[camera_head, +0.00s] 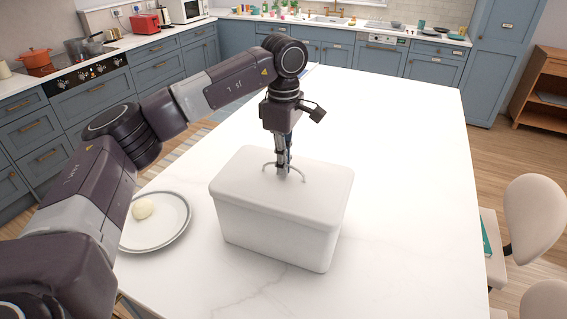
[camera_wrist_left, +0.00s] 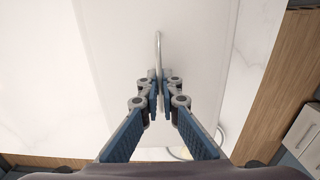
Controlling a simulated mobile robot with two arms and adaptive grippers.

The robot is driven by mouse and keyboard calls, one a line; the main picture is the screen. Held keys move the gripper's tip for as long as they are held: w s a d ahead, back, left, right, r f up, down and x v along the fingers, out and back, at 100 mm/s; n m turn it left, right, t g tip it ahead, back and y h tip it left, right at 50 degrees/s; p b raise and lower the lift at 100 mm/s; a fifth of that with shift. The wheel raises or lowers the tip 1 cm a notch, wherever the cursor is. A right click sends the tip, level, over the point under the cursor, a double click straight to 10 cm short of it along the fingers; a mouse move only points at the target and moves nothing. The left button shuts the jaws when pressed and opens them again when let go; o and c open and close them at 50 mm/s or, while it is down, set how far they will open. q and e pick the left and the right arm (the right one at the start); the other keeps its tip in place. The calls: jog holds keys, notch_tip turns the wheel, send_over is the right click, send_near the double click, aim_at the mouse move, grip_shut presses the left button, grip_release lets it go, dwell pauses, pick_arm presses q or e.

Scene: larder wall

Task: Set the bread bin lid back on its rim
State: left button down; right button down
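The white bread bin (camera_head: 268,236) stands on the white worktop. Its white lid (camera_head: 322,184) lies level over the bin's top, with edges lined up with the walls; I see no clear gap. The lid's thin arched metal handle (camera_head: 299,172) stands up from its middle. My left gripper (camera_head: 284,174) points down at the handle from above. In the left wrist view the handle (camera_wrist_left: 158,44) runs between the fingertips of the left gripper (camera_wrist_left: 159,88), which are close together on it. My right gripper is in neither view.
A plate (camera_head: 178,236) with a pale round item (camera_head: 143,208) lies left of the bin. The worktop (camera_head: 410,200) is clear to the right and behind. A beige chair (camera_head: 534,220) stands at the right edge.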

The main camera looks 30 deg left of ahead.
pick_arm(q)
jog(key=shift+f, duration=0.3)
jog(key=c, duration=2.2)
grip_release()
jog(key=shift+o, duration=0.2)
jog(key=shift+r, duration=0.2)
notch_tip(320, 180, up, 13)
jog(key=shift+b, duration=0.35)
